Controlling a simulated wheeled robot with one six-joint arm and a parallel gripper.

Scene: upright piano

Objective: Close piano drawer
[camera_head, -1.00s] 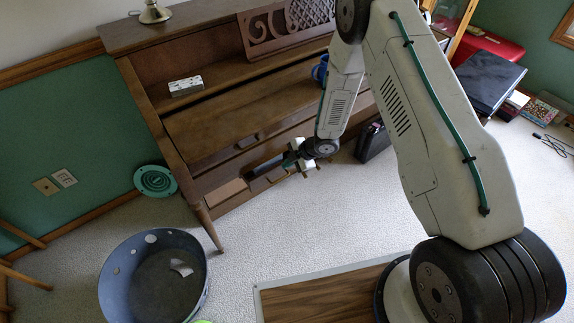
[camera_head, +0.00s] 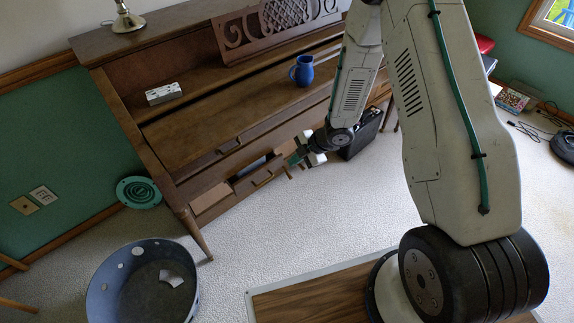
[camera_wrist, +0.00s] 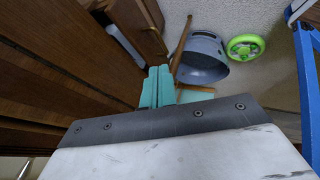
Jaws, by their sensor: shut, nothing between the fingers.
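The brown upright piano (camera_head: 190,135) stands against the wall in the head view. Its small drawer (camera_head: 262,178), low on the front, is pulled out, with a pale thing (camera_head: 250,167) showing inside. In the wrist view the drawer (camera_wrist: 138,32) juts out near the top, beyond the fingers. My gripper (camera_head: 291,160) is shut and empty, just right of the drawer in the head view. Its teal fingers (camera_wrist: 157,88) also show in the wrist view. I cannot tell whether they touch the drawer.
A blue mug (camera_head: 302,71) and a white box (camera_head: 163,93) stand on the piano. A grey-blue bin (camera_head: 145,285) is on the carpet at lower left, and a green disc (camera_head: 138,192) leans on the wall. A black case (camera_head: 362,133) stands right of my gripper.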

